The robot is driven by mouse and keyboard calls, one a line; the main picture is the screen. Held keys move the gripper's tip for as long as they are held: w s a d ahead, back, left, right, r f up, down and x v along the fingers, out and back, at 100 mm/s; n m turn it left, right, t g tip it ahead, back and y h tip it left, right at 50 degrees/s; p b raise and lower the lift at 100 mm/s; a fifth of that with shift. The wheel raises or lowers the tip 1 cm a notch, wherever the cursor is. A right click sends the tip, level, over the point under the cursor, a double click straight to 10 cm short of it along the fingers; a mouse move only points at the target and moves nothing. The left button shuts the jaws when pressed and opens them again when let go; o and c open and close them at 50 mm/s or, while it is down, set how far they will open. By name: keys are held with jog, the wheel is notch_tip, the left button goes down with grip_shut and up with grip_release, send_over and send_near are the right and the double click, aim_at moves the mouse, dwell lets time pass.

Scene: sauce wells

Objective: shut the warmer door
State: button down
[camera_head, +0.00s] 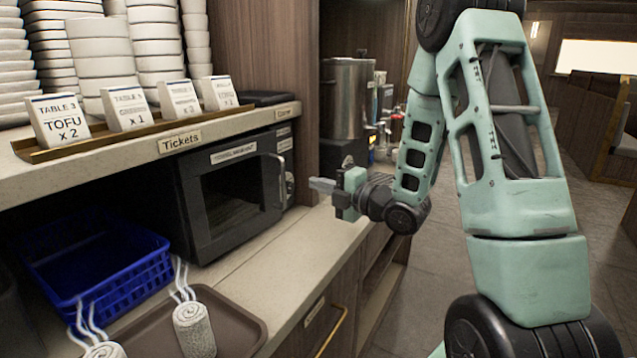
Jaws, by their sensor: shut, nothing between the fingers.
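The warmer (197,213) is a black box with a windowed door (236,196) on the counter under the shelf. The door has a label strip along its top and a curved handle (279,182) at its right side. The door appears to sit flush with the front, though I cannot tell whether it is fully shut. My gripper (322,186) is shut and empty. It is to the right of the handle in the picture, pointing left, apart from it as far as I can see.
A blue basket (140,270) and a brown tray (243,331) with rolled, steaming towels (193,328) are at the lower left. The shelf (60,182) above holds ticket cards (128,107) and stacked bowls (104,62). A steel pot (347,98) stands behind my gripper. Open floor lies right.

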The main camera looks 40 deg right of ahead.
aim_at(277, 170)
jog(key=p+x, duration=0.3)
jog(key=x, duration=0.7)
jog(key=shift+w, duration=0.3)
jog(key=w+y, duration=0.1)
jog(key=n+y+b, duration=0.1)
jog(key=w+n+g+y+b, duration=0.1)
jog(key=shift+w+a+y, duration=0.25)
jog(key=shift+w+y, duration=0.05)
jog(key=shift+w, duration=0.05)
jog(key=shift+w+r+n+g+y+b, duration=0.2)
jog(key=shift+n+g+y+b, duration=0.15)
jog(key=shift+n, duration=0.25)
jog(key=shift+a, duration=0.1)
jog(key=shift+s+d+f, duration=0.25)
jog(key=shift+s+d, duration=0.1)
jog(key=shift+s, duration=0.05)
jog(key=b+v, duration=0.3)
jog(key=v, duration=1.4)
jog(key=shift+b, duration=0.4)
